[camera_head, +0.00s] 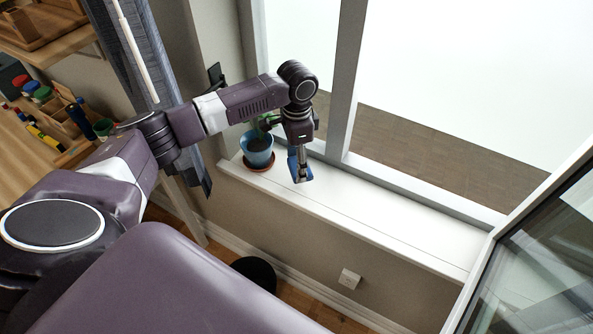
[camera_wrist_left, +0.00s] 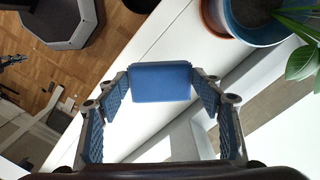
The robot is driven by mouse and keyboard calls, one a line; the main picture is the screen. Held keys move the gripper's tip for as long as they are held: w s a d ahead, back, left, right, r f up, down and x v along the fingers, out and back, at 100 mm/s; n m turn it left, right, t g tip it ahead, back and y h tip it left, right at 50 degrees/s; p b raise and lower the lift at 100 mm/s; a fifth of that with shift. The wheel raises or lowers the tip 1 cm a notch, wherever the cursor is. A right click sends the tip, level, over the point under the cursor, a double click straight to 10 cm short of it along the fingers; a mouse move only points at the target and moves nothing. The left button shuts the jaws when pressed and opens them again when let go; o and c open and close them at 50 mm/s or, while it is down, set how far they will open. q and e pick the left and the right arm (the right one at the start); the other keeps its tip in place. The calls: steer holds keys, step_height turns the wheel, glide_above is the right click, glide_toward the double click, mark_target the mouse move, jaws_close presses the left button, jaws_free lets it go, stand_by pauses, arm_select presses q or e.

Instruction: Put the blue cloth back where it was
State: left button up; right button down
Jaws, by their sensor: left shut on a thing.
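The blue cloth (camera_wrist_left: 162,82) looks like a small folded block in the left wrist view. It sits between the two blue-padded fingers of my left gripper (camera_wrist_left: 161,92), which is shut on it. In the head view, my left gripper (camera_head: 299,170) points down over the white windowsill (camera_head: 345,203), to the right of the potted plant. The blue at its tip is small there, and I cannot tell cloth from finger pads. I cannot tell whether the cloth touches the sill. My right gripper is not in view.
A blue plant pot (camera_head: 257,151) on a terracotta saucer (camera_head: 246,166) stands on the sill close to the gripper. The window frame (camera_head: 347,80) rises behind. The sill to the right is clear. A desk with several coloured items (camera_head: 50,130) is at the left.

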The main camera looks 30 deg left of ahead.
arm_select(q)
steer(key=shift+f, duration=2.5)
steer(key=o, duration=1)
step_height(320, 180, up, 12)
steer(key=shift+r+b, duration=0.1)
steer(key=shift+b, duration=0.4)
